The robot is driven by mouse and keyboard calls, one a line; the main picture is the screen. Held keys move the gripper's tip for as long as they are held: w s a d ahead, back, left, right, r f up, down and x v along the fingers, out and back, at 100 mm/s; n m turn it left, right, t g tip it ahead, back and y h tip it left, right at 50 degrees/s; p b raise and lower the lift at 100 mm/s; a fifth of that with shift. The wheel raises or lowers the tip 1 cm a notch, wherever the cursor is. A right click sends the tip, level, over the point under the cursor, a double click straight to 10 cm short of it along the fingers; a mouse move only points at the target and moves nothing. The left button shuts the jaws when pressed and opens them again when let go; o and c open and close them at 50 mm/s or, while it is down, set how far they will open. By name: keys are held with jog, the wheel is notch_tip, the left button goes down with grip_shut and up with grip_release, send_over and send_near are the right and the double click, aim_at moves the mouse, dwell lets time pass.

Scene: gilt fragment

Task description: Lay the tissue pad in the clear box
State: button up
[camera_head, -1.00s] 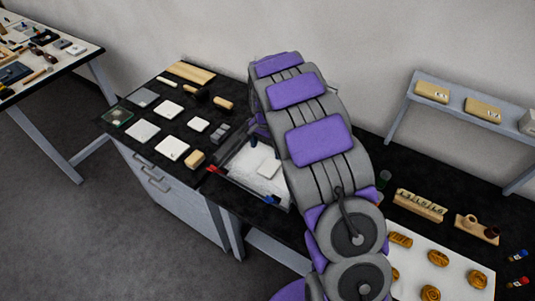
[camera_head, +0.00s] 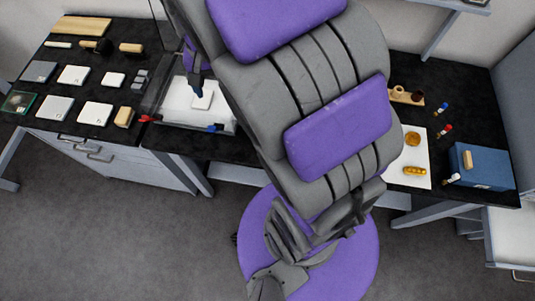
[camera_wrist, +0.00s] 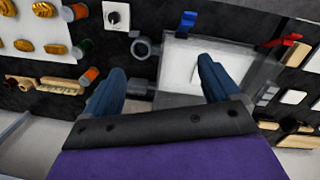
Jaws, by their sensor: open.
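The clear box (camera_head: 225,126) stands on the black bench with a white floor, a red clip and a blue clip at its front. It also shows in the wrist view (camera_wrist: 240,62). A small white pad (camera_head: 203,101), perhaps the tissue pad, lies on the white floor inside, and in the wrist view a pale pad (camera_wrist: 180,62) shows partly behind a finger. My gripper (camera_wrist: 160,88) is open, with its two blue fingers apart and nothing seen between them. In the head view one dark finger shows just above the pad; my arm hides the rest.
White and grey square pads (camera_head: 95,113) lie in rows left of the box, beside a small wooden block (camera_head: 124,117). My arm covers the bench middle.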

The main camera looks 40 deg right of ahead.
jog(key=s+a+r+n, duration=0.1)
jog(key=s+n, duration=0.4)
jog(key=s, duration=1.8)
jog(key=shift+s+a+r+n+g, duration=0.2)
jog(key=shift+r+n+g, duration=0.1)
jog(key=shift+r+g, duration=0.15)
jog(key=shift+c, duration=0.4)
